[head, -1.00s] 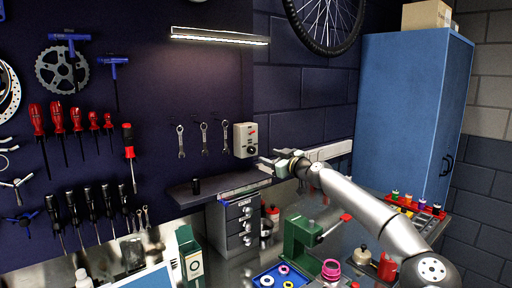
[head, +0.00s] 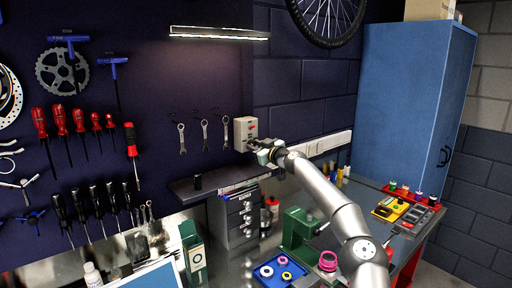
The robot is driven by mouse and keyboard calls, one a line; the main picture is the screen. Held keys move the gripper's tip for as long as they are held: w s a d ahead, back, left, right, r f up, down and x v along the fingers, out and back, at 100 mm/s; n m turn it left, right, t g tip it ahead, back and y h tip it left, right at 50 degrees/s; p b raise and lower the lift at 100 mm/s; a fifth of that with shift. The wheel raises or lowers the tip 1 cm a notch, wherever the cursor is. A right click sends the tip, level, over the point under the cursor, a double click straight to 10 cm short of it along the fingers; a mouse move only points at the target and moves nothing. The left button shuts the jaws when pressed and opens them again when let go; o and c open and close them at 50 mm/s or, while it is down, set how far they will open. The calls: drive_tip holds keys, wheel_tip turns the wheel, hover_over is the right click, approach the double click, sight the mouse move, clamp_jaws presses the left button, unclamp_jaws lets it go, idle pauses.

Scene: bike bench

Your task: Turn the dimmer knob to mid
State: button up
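The dimmer box (head: 244,128) is a small pale box on the dark wall, right of the hanging wrenches. A red spot shows on its upper face. Its lower part, where a dark knob showed earlier, is largely covered by my gripper (head: 250,148). My gripper is at the lower front of the box, and its fingers point toward it. Whether it touches the knob, and whether the fingers are open or shut, is too small to tell. The knob's angle is hidden.
A dark shelf (head: 214,184) with a small black cylinder (head: 197,182) lies below the box. Wrenches (head: 204,136) hang just left. A lit lamp bar (head: 219,33) is above. A white wall trunking (head: 328,143) runs to the right. A green vise (head: 299,232) stands on the bench below my arm.

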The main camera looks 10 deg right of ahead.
drive_tip(key=shift+c, duration=1.4)
drive_tip(key=shift+m, duration=0.3)
drive_tip(key=m+b, duration=0.2)
drive_tip(key=m, duration=0.1)
drive_tip(key=shift+f, duration=0.1)
drive_tip(key=m+b, duration=0.1)
drive_tip(key=m, duration=0.2)
drive_tip(key=shift+m, duration=2.4)
